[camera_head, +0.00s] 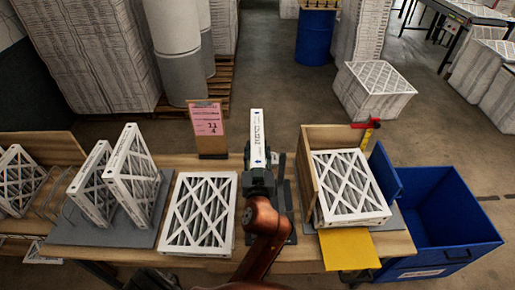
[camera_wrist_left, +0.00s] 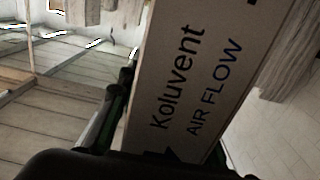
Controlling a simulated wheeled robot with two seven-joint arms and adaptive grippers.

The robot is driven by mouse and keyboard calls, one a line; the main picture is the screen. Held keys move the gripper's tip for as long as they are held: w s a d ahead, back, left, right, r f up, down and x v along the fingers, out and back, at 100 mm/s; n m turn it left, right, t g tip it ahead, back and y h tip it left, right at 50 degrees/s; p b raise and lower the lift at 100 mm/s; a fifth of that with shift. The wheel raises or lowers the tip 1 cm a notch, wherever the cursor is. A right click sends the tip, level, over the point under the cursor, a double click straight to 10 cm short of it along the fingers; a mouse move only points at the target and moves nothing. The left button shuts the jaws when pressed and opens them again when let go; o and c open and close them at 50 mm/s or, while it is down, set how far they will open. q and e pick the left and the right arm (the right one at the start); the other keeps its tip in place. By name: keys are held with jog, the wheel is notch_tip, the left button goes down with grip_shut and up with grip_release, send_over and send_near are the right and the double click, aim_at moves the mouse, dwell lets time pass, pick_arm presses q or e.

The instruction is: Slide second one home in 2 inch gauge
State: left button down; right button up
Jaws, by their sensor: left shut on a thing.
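My left gripper (camera_head: 261,168) is shut on a white-framed filter (camera_head: 257,135), held upright above the middle of the bench so that mainly its narrow printed edge shows. In the left wrist view the held filter (camera_wrist_left: 200,85) reads "Koluvent AIR FLOW" and fills the space by the finger. To its right, a wooden-walled fixture (camera_head: 308,160), which may be the gauge, holds another filter (camera_head: 348,185) lying flat. A yellow plate (camera_head: 348,249) projects from its front. A red and yellow piece (camera_head: 367,134) stands at its back. My right gripper is not in view.
A flat filter (camera_head: 199,212) lies left of my gripper. Two filters (camera_head: 131,178) (camera_head: 93,185) lean on a grey mat farther left. A pink sign (camera_head: 207,122) stands at the bench's back edge. A blue bin (camera_head: 462,222) stands right of the bench.

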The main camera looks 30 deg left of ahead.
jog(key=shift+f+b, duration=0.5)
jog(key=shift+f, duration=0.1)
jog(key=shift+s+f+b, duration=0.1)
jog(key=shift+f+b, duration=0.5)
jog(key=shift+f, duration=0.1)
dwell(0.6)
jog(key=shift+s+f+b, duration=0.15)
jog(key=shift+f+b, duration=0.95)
jog(key=shift+b, duration=0.05)
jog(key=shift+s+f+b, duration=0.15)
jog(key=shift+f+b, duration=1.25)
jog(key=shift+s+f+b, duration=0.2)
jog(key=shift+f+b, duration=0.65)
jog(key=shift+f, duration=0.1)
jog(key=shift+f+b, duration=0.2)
jog(key=shift+b, duration=0.15)
